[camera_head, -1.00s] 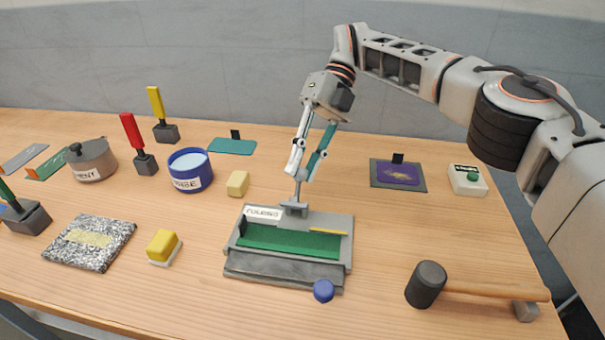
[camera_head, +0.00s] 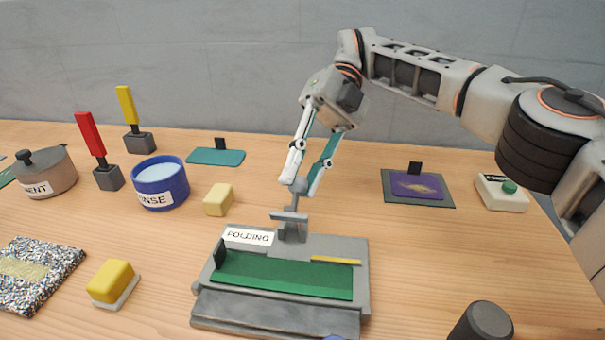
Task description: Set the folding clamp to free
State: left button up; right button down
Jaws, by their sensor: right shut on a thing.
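The folding clamp (camera_head: 360,275) is a grey fixture with a green bed, a yellow strip and a white label reading FOLDING (camera_head: 248,237). A grey lever (camera_head: 292,228) stands up at its back edge, with a crossbar low on it. My right gripper (camera_head: 301,187) comes down from above and is shut on the lever's top end. The fingers hide part of that end. The lever looks roughly upright; I cannot read its setting. My left gripper is not in view.
A blue RINSE tub (camera_head: 163,194), a pale yellow block (camera_head: 218,199) and a yellow block (camera_head: 111,282) lie left of the clamp. A purple piece on a dark mat (camera_head: 391,201) and a green-button box (camera_head: 503,203) are right. A dark mallet head (camera_head: 483,322) is front right.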

jog(key=c, duration=1.8)
grip_release()
